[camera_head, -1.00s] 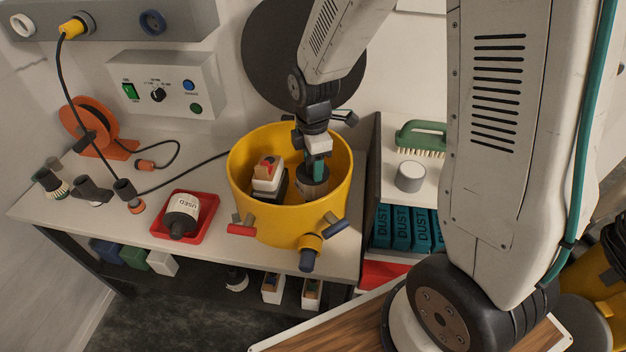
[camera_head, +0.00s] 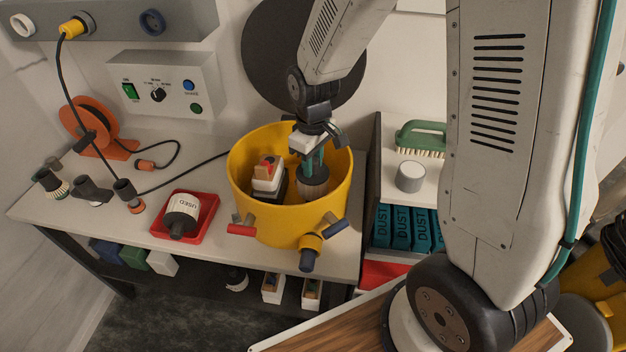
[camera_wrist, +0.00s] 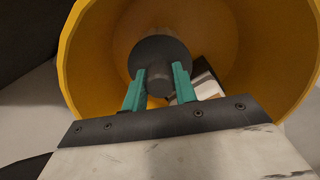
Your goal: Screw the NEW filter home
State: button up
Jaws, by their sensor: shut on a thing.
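My gripper (camera_head: 313,164) reaches down into the yellow drum (camera_head: 250,212). Its green fingers are shut on the dark top of the new filter (camera_head: 313,187), a cylinder with a ribbed side standing upright inside the drum. In the wrist view, the fingers (camera_wrist: 161,78) sit on either side of the filter's round dark grey end (camera_wrist: 158,52). The filter's lower end and whatever it sits on are hidden. The used filter (camera_head: 182,212), white with a dark end and marked USED, lies in a red tray (camera_head: 211,222) left of the drum.
A block with white and orange-red parts (camera_head: 268,175) stands inside the drum, left of the filter. A green brush (camera_head: 422,137) and a grey-white cylinder (camera_head: 410,176) stand on the right shelf. A control box (camera_head: 165,88) is behind.

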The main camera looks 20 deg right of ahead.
jog(key=m, duration=0.7)
jog(key=shift+m, duration=0.3)
jog(key=m, duration=0.9)
jog(key=o, duration=1.1)
